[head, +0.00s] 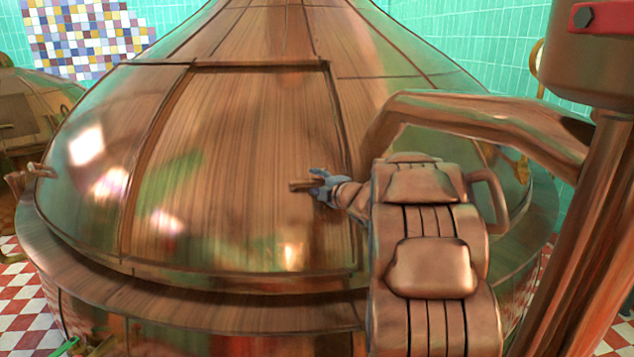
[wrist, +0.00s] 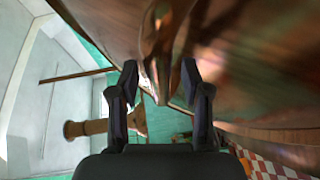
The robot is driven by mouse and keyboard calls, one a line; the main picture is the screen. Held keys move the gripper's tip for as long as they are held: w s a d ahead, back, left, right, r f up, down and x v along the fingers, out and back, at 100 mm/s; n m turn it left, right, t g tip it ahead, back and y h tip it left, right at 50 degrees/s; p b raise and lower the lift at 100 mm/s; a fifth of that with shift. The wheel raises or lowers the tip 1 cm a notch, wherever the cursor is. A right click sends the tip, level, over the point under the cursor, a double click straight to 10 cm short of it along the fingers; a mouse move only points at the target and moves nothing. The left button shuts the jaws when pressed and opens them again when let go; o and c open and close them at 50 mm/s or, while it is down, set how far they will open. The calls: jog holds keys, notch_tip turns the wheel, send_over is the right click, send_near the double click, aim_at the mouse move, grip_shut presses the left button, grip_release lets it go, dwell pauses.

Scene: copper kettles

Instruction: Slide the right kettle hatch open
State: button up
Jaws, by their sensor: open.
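The large copper kettle (head: 90,190) fills the middle of the head view. Its hatch (head: 235,190) is a wide curved panel on the dome, framed by dark seams, and it appears to cover the opening. A short handle (head: 301,186) stands out from the hatch's lower right part. My gripper (head: 320,182) is at this handle, coming from the right. In the wrist view my gripper (wrist: 160,82) is open, with a copper piece, seemingly the handle (wrist: 158,65), between its fingers. Whether the fingers touch it is unclear. My arm hides the kettle's right side.
The kettle's broad rim (head: 200,303) runs below the hatch. Another kettle (head: 45,105) stands at the far left. Red and white floor tiles (head: 20,310) show at the lower left. A green tiled wall (head: 470,45) is behind.

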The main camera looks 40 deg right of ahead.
jog(key=shift+w, duration=0.1)
jog(key=shift+c, duration=0.2)
grip_shut()
dwell(0.5)
